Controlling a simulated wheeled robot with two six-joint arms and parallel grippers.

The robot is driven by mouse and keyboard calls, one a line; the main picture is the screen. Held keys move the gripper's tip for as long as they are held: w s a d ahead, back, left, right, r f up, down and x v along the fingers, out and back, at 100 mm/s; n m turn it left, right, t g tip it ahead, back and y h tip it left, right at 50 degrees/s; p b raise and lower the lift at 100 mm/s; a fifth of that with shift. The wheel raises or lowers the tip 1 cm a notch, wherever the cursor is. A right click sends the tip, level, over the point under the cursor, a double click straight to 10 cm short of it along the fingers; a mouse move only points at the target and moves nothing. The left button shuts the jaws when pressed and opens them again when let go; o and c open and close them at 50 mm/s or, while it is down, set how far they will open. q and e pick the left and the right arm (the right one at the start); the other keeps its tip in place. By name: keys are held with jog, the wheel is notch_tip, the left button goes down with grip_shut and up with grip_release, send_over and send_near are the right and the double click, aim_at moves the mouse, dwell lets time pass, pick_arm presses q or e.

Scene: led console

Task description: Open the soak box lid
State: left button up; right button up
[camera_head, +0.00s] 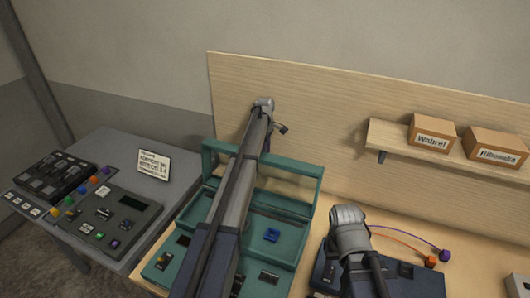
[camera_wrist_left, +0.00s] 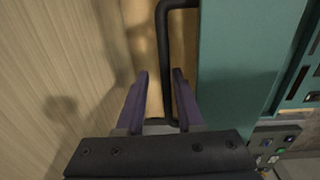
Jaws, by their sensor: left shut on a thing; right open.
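The teal soak box (camera_head: 262,228) stands on the bench, with small dark and blue parts on its panels. Its teal lid (camera_head: 299,182) appears raised at the back, near the wooden backboard. In the left wrist view, the teal lid (camera_wrist_left: 236,70) shows with a dark bar handle (camera_wrist_left: 164,60) beside it. My left gripper (camera_wrist_left: 162,82) has its purple fingers on either side of this handle and is shut on it. In the head view my left arm crosses over the box and hides part of it. My right gripper (camera_head: 350,240) is open, right of the box; its fingertips are unclear.
A grey console (camera_head: 120,215) with buttons stands at left. A dark panel (camera_head: 408,272) lies under my right arm. Orange (camera_head: 430,261) and purple (camera_head: 445,255) plugs on cables lie at right. A wall shelf (camera_head: 395,143) holds two cardboard boxes (camera_head: 432,133).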

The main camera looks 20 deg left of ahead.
pick_arm(q)
jog(key=o, duration=0.3)
jog(key=shift+w+f, duration=0.3)
jog(key=shift+w, duration=0.3)
jog(key=shift+o, duration=0.4)
jog(key=shift+s, duration=0.15)
pick_arm(e)
jog(key=shift+w+f, duration=0.15)
jog(key=shift+w, duration=0.2)
pick_arm(q)
jog(key=shift+r, duration=0.2)
notch_tip(320, 180, up, 8)
jog(key=p, duration=0.8)
jog(key=shift+s+f, duration=0.25)
jog(key=shift+s, duration=0.05)
pick_arm(e)
notch_tip(320, 180, up, 8)
jog(key=shift+f, duration=0.15)
